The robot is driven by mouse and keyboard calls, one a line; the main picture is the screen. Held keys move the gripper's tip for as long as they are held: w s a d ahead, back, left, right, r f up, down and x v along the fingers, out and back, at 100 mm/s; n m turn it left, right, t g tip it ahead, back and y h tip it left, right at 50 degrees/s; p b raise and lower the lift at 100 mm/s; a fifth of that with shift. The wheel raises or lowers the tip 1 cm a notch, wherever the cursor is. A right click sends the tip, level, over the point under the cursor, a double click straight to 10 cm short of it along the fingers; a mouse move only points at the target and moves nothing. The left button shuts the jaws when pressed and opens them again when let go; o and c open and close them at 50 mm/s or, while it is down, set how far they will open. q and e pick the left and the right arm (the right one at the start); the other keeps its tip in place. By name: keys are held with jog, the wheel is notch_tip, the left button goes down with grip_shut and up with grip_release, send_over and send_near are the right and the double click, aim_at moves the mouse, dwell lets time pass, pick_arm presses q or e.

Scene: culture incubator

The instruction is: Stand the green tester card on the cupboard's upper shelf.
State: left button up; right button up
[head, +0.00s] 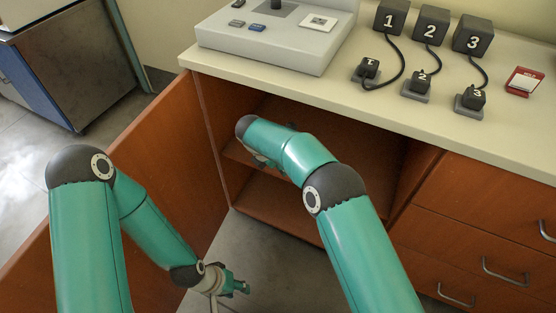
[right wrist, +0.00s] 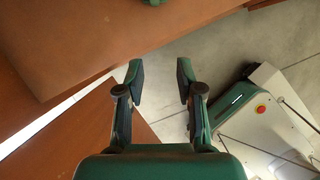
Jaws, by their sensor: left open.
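I cannot make out the green tester card for certain in either view. The cupboard stands open under the counter, and its upper shelf (head: 236,152) is partly hidden behind my right arm. That arm reaches into the opening; its gripper is mostly hidden in the head view. In the right wrist view the right gripper (right wrist: 158,75) has its fingers apart with nothing between them. A small green piece (right wrist: 152,2) shows at the top edge there, too cut off to identify. My left gripper (head: 238,287) is open and empty, low beside the open cupboard door (head: 150,165).
The counter (head: 430,115) carries a grey device (head: 270,45), numbered black boxes with cables (head: 431,24) and a red card (head: 524,81). Drawers with handles (head: 505,271) lie to the right of the opening. Floor is free between door and cupboard.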

jog(key=s+d+f+m+g+y, duration=0.2)
jog(key=s+d+f+m+y, duration=0.1)
jog(key=s+f+m, duration=0.4)
jog(key=s+d+f+m+g+y, duration=0.1)
jog(key=s+d+f+m+y, duration=0.2)
jog(key=s+f+m, duration=0.35)
jog(key=s+d+m, duration=0.4)
jog(key=s+m, duration=0.3)
jog(key=s, duration=0.3)
jog(key=s+d+m+y, duration=0.1)
jog(key=s+d+m, duration=0.2)
jog(key=s+m, duration=0.5)
jog(key=shift+s+d+r+t, duration=0.3)
jog(key=shift+s+d, duration=0.1)
jog(key=shift+s, duration=0.75)
